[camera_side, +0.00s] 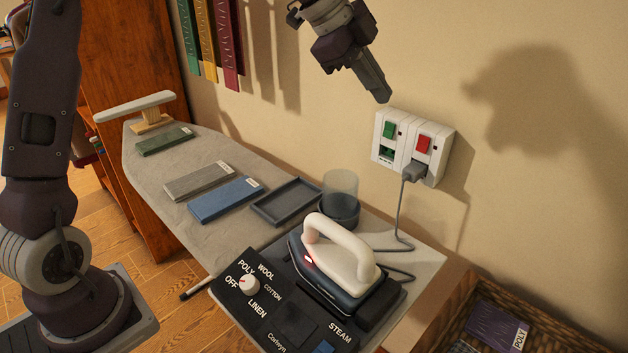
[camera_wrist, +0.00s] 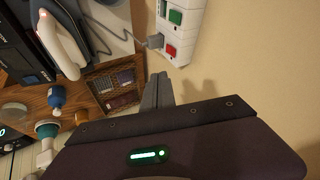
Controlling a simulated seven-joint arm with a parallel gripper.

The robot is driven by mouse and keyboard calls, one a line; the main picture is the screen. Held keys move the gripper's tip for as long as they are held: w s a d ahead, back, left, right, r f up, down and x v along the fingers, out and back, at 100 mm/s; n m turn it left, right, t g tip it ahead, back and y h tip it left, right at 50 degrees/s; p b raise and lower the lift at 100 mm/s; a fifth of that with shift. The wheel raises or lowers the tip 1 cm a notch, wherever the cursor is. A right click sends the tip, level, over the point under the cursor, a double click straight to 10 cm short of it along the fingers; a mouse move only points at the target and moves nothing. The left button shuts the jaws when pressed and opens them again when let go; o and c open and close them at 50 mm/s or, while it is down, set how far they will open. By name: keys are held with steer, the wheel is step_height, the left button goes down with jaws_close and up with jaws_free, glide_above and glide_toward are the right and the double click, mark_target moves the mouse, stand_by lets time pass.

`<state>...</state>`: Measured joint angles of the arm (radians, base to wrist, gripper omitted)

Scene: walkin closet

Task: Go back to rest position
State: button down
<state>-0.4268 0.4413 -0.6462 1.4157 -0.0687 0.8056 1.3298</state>
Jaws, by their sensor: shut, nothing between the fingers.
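My gripper (camera_side: 384,97) hangs in the air at the top of the side view, in front of the wall and above the double wall socket (camera_side: 413,145). Its fingers are together with nothing between them. In the wrist view my gripper (camera_wrist: 163,78) points up the picture, and the socket (camera_wrist: 180,30) shows beyond its tips. The gripper and socket appear apart. A grey plug sits in the right socket, beside the red switch (camera_side: 424,144). A green switch (camera_side: 389,130) is on the left one.
The iron (camera_side: 338,262) stands on the dial panel (camera_side: 262,307), its red light lit. Folded cloths, a grey tray (camera_side: 288,201) and a clear cup (camera_side: 341,190) are on the ironing board (camera_side: 150,182). A wicker basket (camera_side: 455,318) is at lower right. Air around my gripper looks free.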

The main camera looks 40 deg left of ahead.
steer(key=s+a+f+n+y, duration=0.1)
steer(key=s+n, duration=0.4)
steer(key=s, duration=0.6)
steer(key=s+a+f+n+y, duration=0.1)
steer(key=s+a+f+n, duration=0.2)
steer(key=s, duration=0.9)
steer(key=s+a+f+n+y, duration=0.1)
steer(key=s+a+n+y, duration=0.1)
steer(key=s+n, duration=0.6)
steer(key=s+a, duration=0.1)
steer(key=s, duration=0.3)
steer(key=shift+s+a+f, duration=0.25)
steer(key=shift+f, duration=0.15)
